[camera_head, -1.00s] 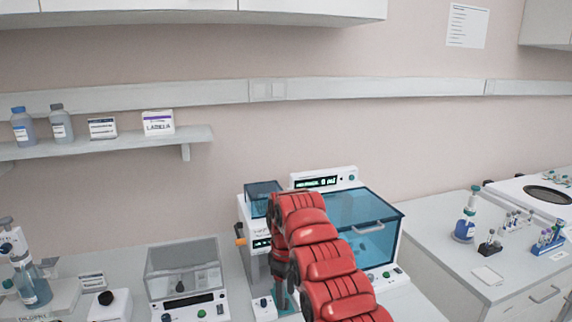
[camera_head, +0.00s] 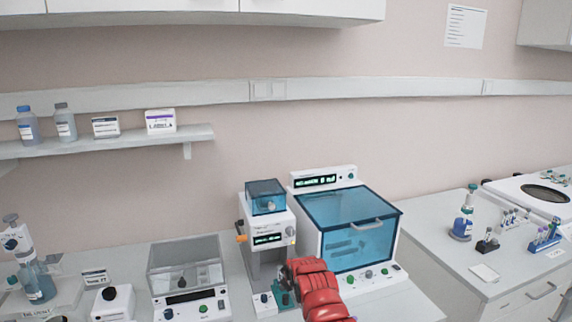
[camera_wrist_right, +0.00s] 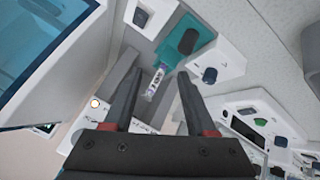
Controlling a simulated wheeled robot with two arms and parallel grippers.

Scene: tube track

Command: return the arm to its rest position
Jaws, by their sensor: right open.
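My right arm (camera_head: 320,288), red and segmented, comes up from the bottom of the head view in front of the machines. I cannot tell how far the tube is from the fingers. The teal block also shows beside the arm in the head view (camera_head: 283,296). My left gripper is not in view.
A tall dispenser with a blue-topped box (camera_head: 265,222) stands behind the arm. A blue-lidded machine (camera_head: 352,232) stands right of it. A clear-lidded device (camera_head: 186,270) stands to the left. A side bench (camera_head: 500,262) holds a bottle and tube racks.

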